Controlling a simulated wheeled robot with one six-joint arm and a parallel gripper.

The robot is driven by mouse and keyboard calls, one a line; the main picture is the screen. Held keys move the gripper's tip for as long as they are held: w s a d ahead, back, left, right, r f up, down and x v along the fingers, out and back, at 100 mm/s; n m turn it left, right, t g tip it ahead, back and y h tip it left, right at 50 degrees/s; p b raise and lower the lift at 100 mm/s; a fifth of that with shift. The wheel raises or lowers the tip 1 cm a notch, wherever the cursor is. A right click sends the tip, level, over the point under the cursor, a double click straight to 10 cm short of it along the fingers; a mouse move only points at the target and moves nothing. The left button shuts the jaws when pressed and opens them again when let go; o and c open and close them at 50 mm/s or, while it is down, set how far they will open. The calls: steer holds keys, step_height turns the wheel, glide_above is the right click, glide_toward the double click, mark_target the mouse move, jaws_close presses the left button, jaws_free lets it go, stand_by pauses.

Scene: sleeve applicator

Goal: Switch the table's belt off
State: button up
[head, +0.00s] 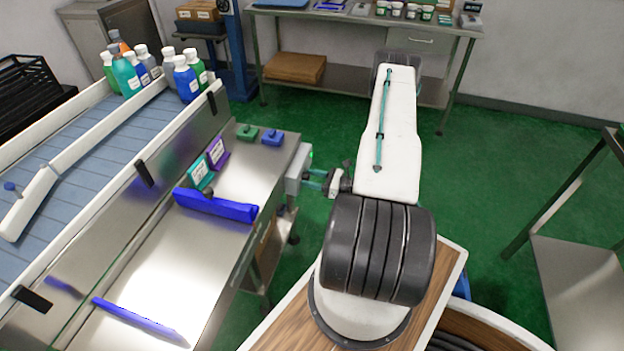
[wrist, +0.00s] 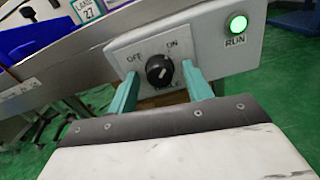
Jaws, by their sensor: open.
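The belt's switch box (head: 298,170) is fixed to the end of the steel side table. In the wrist view its grey face (wrist: 205,45) carries a black rotary knob (wrist: 158,70) with OFF printed at its upper left and ON above it to the right. A lower label is partly hidden. The knob's exact pointing is hard to tell. A green lamp (wrist: 237,23) marked RUN is lit. My gripper (wrist: 160,73) is open, its teal fingers one on each side of the knob, apart from it as far as I can see. It also shows in the head view (head: 318,180).
A blue belt conveyor (head: 100,150) with several bottles runs along the left. The steel side table (head: 160,265) holds a blue bar (head: 215,206), lane signs (head: 218,151) and small green and blue blocks.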

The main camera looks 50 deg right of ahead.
steer(key=c, duration=1)
steer(key=shift+o, duration=0.2)
steer(key=shift+n, duration=0.4)
steer(key=n, duration=0.3)
steer(key=shift+n, duration=0.4)
steer(key=n, duration=1.3)
steer(key=shift+n, duration=0.3)
